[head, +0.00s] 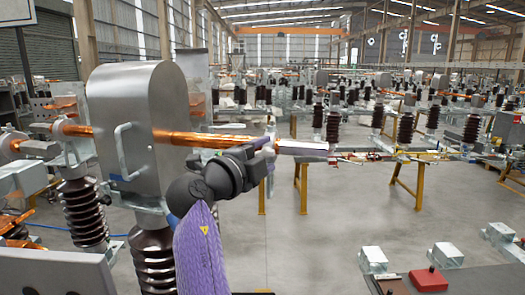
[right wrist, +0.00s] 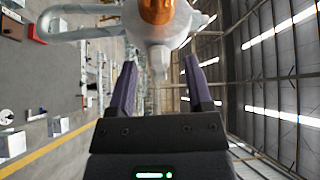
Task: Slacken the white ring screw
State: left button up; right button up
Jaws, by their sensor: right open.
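A pale white-grey fitting (right wrist: 158,28) with an orange copper end sits just beyond my right gripper in the right wrist view. A small pale stub (right wrist: 158,62) hangs from it between the fingertips; it may be the white ring screw, but I cannot make out a ring. My right gripper (right wrist: 160,78) is open, with a dark finger on each side of the stub and gaps visible. In the head view my right gripper (head: 268,150) is at the end of the copper rod (head: 205,139), where it hides most of the fitting. My left gripper is not in view.
A large silver housing (head: 138,125) with a handle stands left, above a ribbed dark insulator (head: 155,262). A pale bar (head: 303,148) extends right of the gripper. A red block (head: 430,280) lies at lower right. The floor (head: 320,235) between is clear.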

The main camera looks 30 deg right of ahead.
jog(key=shift+w, duration=0.1)
grip_shut()
jog(key=shift+f, duration=0.1)
